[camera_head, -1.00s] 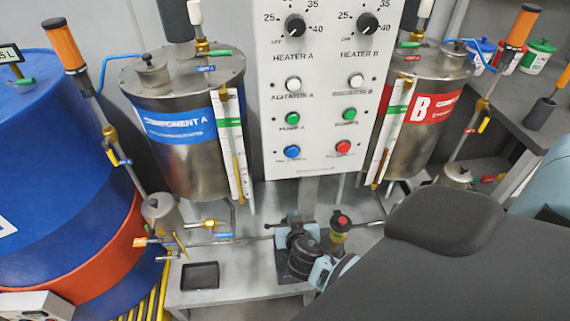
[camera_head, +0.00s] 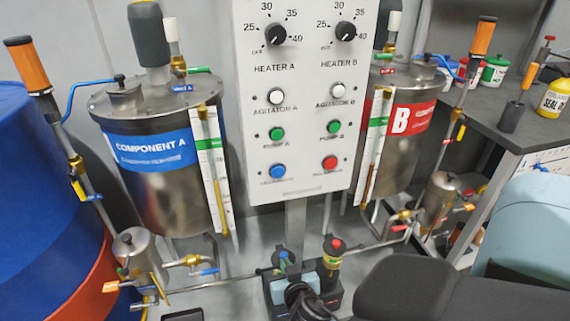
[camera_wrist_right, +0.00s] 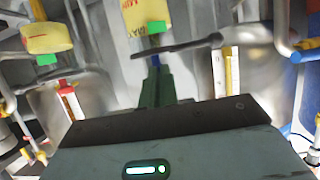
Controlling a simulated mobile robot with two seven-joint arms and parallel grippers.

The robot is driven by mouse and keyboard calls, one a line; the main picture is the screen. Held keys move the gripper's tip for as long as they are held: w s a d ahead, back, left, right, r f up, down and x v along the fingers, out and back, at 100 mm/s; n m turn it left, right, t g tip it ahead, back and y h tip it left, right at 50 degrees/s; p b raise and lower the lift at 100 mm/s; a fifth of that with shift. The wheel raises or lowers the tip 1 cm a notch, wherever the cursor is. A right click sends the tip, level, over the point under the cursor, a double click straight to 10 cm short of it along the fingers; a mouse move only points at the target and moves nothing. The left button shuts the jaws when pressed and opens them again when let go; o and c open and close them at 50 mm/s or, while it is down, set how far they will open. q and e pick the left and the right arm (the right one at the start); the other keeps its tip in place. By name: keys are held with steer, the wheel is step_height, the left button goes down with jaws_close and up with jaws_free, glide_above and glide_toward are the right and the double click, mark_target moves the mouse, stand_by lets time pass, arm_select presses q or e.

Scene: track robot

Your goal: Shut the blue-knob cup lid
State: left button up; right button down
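In the head view a small dark cup with a blue knob (camera_head: 284,258) stands at the low centre, beside the cup with a red knob (camera_head: 333,250). My right gripper (camera_head: 293,279) is right in front of the blue-knob cup and partly hides it. In the right wrist view my dark green fingers (camera_wrist_right: 155,80) look close together, with a blue bit that looks like the knob (camera_wrist_right: 155,62) at their tips. A thin dark disc, seemingly the lid (camera_wrist_right: 180,48), shows edge-on just beyond, before a yellow-labelled body (camera_wrist_right: 145,18). A firm hold cannot be made out. My left gripper is out of view.
The control panel (camera_head: 293,130) hangs above between the component A tank (camera_head: 165,190) and the component B tank (camera_head: 395,160). A pipe (camera_head: 230,280) with valves runs low behind the cups. A blue drum (camera_head: 40,170) stands at left and a dark bench (camera_head: 510,110) at right.

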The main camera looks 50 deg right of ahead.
steer(key=shift+s+f, duration=0.3)
steer(key=shift+f, duration=0.45)
steer(key=shift+w+f, duration=0.1)
steer(key=shift+w, duration=0.05)
steer(key=shift+s+a, duration=0.4)
steer(key=shift+s, duration=0.25)
steer(key=shift+r, duration=0.2)
